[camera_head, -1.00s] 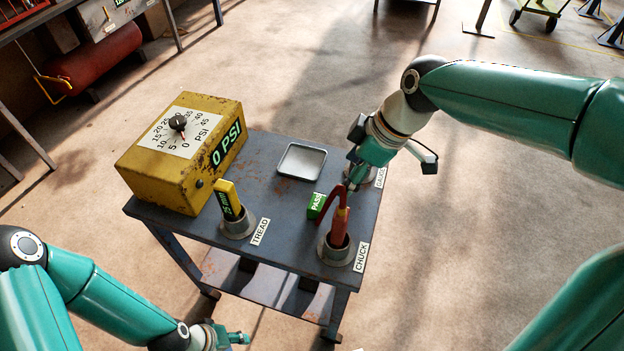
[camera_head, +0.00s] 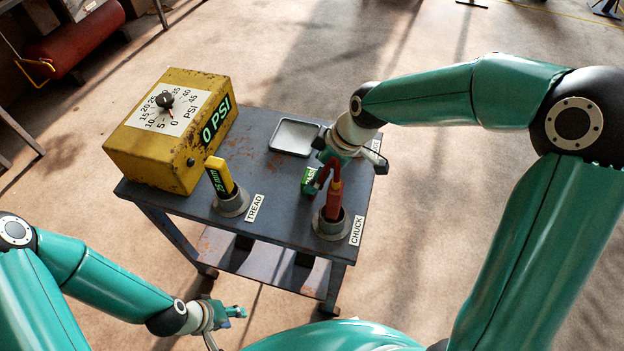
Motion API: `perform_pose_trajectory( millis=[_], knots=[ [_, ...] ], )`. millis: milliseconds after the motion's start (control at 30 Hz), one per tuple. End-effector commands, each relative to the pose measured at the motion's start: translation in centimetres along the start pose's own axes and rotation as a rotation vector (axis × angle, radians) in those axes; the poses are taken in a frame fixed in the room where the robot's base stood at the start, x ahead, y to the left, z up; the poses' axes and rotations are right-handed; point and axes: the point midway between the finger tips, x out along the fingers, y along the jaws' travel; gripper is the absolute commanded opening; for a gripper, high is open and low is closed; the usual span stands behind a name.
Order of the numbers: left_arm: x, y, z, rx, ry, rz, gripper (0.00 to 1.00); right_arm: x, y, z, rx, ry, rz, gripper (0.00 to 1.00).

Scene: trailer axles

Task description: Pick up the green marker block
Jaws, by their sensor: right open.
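The green marker block (camera_head: 307,181), with white lettering on its face, sits on the grey cart top (camera_head: 281,218), left of and behind the red chuck tool (camera_head: 333,201). My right gripper (camera_head: 347,168) is open, low over the cart just right of and behind the block. Part of the block's right side is hidden by the red tool's hose and the gripper, so I cannot tell whether they touch. My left gripper (camera_head: 228,314) hangs empty in front of the cart, below the top's level; its fingers are only partly visible.
The red tool stands in a round holder labelled CHUCK, close to the block. A yellow tread gauge (camera_head: 220,177) stands in the TREAD holder (camera_head: 232,205). A yellow PSI box (camera_head: 172,132) fills the left end. An empty shallow tray (camera_head: 294,137) lies behind the block.

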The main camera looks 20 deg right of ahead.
Motion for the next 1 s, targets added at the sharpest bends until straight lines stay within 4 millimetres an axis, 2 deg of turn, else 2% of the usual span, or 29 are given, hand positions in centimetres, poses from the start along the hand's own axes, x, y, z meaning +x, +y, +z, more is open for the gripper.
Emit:
perform_pose_trajectory(
  millis=[200,300,567,900,967,1000],
  knots=[
    [-0.2,0.1,0.0,0.000,0.000,0.000,0.40,3.2,0.3,0.0,0.000,-0.003,-0.003,0.81],
    [-0.2,0.1,0.0,0.000,0.000,0.000,0.40,4.1,0.3,0.0,0.000,-0.002,-0.002,0.81],
    [-0.2,0.1,0.0,0.000,0.000,0.000,0.40,4.3,0.4,-0.1,0.000,0.000,0.000,0.81],
    [-0.2,0.1,0.0,0.000,0.000,0.000,0.40,4.3,0.4,-0.1,0.000,0.000,0.000,0.26],
    [-0.2,0.1,0.0,0.000,0.000,0.000,0.40,4.3,0.3,-0.1,0.000,0.000,-0.001,0.16],
    [-0.2,0.1,0.0,0.000,0.000,0.000,0.40,4.3,0.4,-0.1,0.000,0.000,0.000,0.16]
  ],
)
